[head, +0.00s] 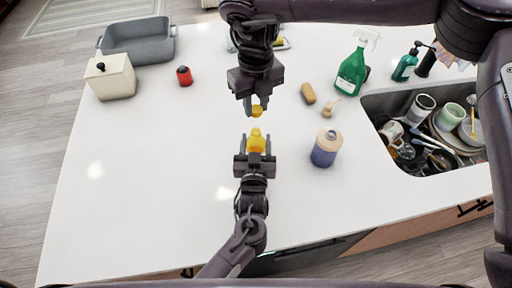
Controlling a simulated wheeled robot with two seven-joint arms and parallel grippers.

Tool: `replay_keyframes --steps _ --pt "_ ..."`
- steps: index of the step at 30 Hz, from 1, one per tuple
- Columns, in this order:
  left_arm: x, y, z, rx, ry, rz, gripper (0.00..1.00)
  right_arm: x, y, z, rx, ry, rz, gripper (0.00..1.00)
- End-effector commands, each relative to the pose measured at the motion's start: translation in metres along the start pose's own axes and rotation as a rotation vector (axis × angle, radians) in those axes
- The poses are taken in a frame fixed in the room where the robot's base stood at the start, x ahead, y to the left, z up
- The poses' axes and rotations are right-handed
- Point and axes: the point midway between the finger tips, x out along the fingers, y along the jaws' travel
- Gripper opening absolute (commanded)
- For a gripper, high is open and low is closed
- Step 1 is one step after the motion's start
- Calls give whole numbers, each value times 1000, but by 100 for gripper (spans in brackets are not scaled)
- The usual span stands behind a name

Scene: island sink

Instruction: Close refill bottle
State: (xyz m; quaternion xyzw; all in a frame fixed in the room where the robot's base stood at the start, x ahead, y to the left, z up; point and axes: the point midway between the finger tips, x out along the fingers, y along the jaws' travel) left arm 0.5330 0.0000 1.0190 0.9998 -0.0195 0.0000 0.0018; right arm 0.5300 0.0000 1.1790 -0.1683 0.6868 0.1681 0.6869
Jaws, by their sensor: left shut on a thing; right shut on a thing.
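A small yellow bottle (256,145) is held upright or nearly so in my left gripper (256,143), above the white counter near its middle. My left gripper is shut on its sides. My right gripper (257,106) comes in from above and is shut on a small orange-yellow cap (257,112). The cap is a short way beyond the bottle's top in the picture, with a visible gap between them. The bottle's lower part is hidden by my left gripper.
To the right stand a blue bottle with a beige top (326,148), a green spray bottle (352,72) and a sink full of dishes (392,102). A cream box (110,77), red jar (184,76) and grey tub (138,40) are left. The counter's left front is clear.

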Motion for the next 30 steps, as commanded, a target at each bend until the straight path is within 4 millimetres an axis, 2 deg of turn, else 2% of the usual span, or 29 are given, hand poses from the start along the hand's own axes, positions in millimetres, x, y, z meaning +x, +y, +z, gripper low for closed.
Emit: replay_keyframes --steps 6,10,30 --pt "0 0 0 0 0 0 10 33 1 -1 0 5 1 6" --pt "0 0 0 0 0 0 10 46 0 0 1 3 -1 6" --pt "0 0 1 0 -1 0 10 52 1 0 0 2 -1 6"
